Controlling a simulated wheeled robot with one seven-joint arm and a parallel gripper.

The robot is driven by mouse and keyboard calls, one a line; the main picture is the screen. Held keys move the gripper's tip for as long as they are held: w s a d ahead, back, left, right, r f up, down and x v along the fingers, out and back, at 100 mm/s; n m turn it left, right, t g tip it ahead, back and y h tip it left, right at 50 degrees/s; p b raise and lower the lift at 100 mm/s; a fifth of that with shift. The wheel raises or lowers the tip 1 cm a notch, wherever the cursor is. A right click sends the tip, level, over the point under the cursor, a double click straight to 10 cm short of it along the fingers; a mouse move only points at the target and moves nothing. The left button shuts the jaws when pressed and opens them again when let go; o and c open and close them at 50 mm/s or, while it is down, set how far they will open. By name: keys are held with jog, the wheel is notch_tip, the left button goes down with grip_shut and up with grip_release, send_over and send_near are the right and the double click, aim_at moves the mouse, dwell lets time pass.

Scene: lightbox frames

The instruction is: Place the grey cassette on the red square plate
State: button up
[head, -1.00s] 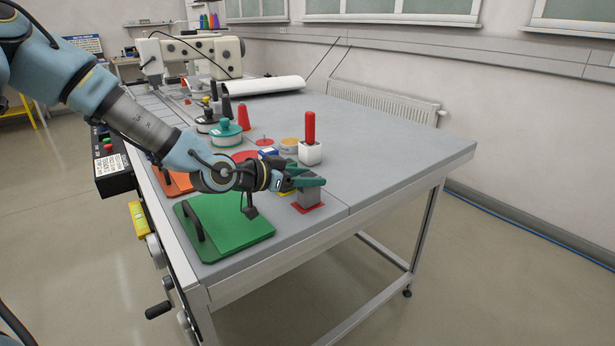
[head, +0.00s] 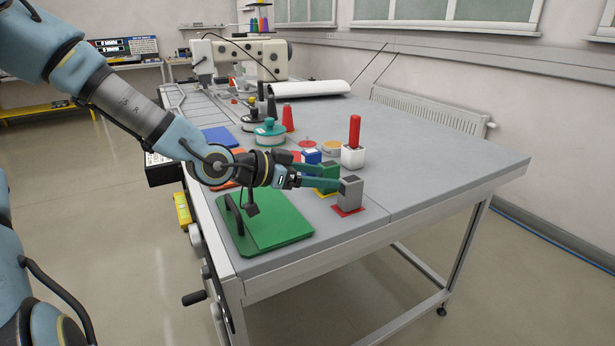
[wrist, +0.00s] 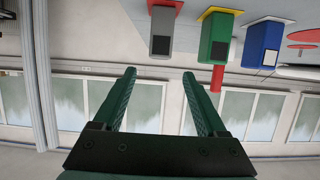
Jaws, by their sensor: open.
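The grey cassette (head: 351,195) stands upright on the red square plate (head: 339,211) near the table's front edge. In the wrist view, which is upside down, the grey cassette (wrist: 161,32) and the red plate (wrist: 166,3) show beyond my fingertips. My gripper (head: 337,176) is open, with its green fingers pointing at the cassette from the left in the head view. The wrist view shows my gripper (wrist: 160,73) empty, with a gap between the fingertips and the cassette.
A green cassette (wrist: 215,38) on a yellow plate (wrist: 221,10) and a blue cassette (wrist: 262,42) stand beside it. A white block with a red handle (head: 354,143) is behind. A green board (head: 268,222) lies below my wrist. Table to the right is clear.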

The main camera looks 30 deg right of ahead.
jog(key=p+v, duration=0.1)
jog(key=v, duration=0.2)
jog(key=shift+a, duration=0.1)
dwell(0.5)
